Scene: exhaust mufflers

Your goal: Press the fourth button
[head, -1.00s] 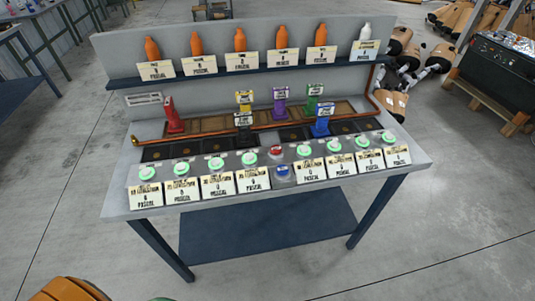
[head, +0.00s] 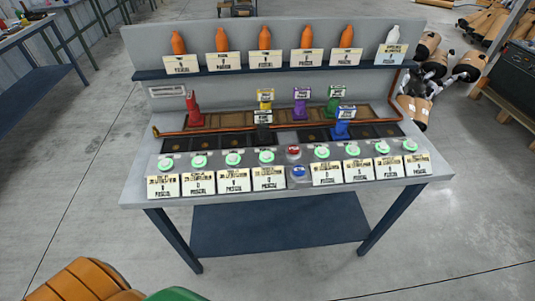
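A row of round green-lit buttons runs along the front of the grey workbench (head: 400,192), with paper labels below them. The fourth green button (head: 266,156) from the left is just left of a red button (head: 293,152) and a blue button (head: 298,172). The first three green buttons (head: 167,162), (head: 198,160), (head: 233,158) stand to its left; several more are right of the red one (head: 351,149). Nothing touches the buttons. Neither of my grippers is in view.
Coloured blocks with signs, such as the red one (head: 194,112) and blue one (head: 342,124), stand behind the buttons. A shelf (head: 280,67) holds orange bottles and a white one (head: 392,41). Mufflers (head: 417,90) lie right.

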